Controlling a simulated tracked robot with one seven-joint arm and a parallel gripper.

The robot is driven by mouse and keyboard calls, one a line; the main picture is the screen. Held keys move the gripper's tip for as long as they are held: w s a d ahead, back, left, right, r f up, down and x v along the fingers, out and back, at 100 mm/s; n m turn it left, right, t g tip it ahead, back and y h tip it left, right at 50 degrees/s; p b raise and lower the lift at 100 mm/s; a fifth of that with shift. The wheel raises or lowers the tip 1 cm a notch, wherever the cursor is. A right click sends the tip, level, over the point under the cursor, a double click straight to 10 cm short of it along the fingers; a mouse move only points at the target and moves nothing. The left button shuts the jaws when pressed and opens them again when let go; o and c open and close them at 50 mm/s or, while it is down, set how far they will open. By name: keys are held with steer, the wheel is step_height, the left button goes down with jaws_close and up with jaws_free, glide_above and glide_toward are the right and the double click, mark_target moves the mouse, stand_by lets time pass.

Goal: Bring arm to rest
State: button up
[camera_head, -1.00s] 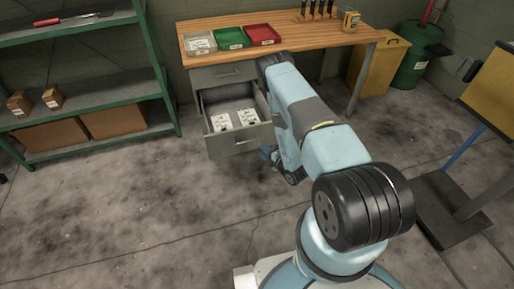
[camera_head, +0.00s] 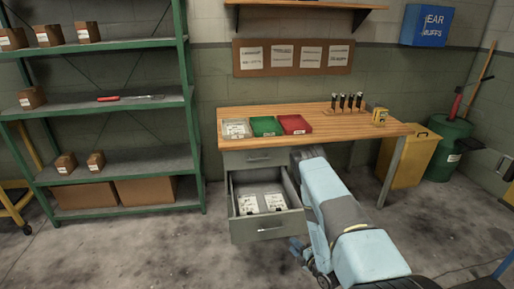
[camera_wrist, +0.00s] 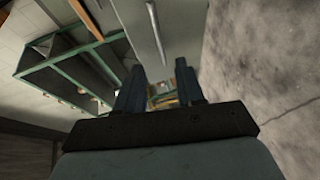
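My blue arm reaches down in front of the workbench, beside the open drawer (camera_head: 268,228). In the wrist view the two dark blue fingers of my gripper (camera_wrist: 160,80) stand apart, with an empty gap between them. In the head view only a small blue part of the gripper end shows low beside the drawer's right side, mostly hidden by my arm. I cannot tell whether it touches the drawer. The drawer holds white labelled items (camera_head: 262,203).
The workbench (camera_head: 340,122) carries a clear tray (camera_head: 236,129), a green tray (camera_head: 267,126), a red tray (camera_head: 295,124) and a tool rack (camera_head: 347,104). A green shelf (camera_head: 120,208) stands left, a yellow bin (camera_head: 402,160) and a green drum (camera_head: 447,150) right. Floor between shelf and drawer is clear.

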steer(key=w+d+r+m+g+h, duration=0.1)
steer(key=w+r+m+h, duration=0.1)
steer(key=w+r, duration=0.6)
steer(key=w+d+r+m+h, duration=0.1)
steer(key=w+r+m+h, duration=0.15)
steer(key=w+r, duration=0.6)
steer(key=s+d+r+m+g+h, duration=0.1)
steer(key=s+r+m, duration=0.15)
steer(key=r, duration=1.05)
steer(key=s+d+r+m+g+h, duration=0.15)
steer(key=r+m, duration=0.25)
steer(key=r, duration=0.8)
steer(key=s+a+r+m+g+h, duration=0.15)
steer(key=s+r+m, duration=0.45)
steer(key=s+r, duration=1.15)
steer(key=s+a+r+m+g, duration=0.1)
steer(key=s+r+m, duration=0.1)
steer(key=s, duration=1)
steer(key=s+a+r+m+g+y, duration=0.1)
steer(key=s+r+m+g, duration=0.1)
steer(key=s, duration=1)
step_height(320, 180, up, 2)
steer(key=shift+a+r+m, duration=0.2)
steer(key=shift+a+m, duration=0.1)
steer(key=shift+m, duration=0.5)
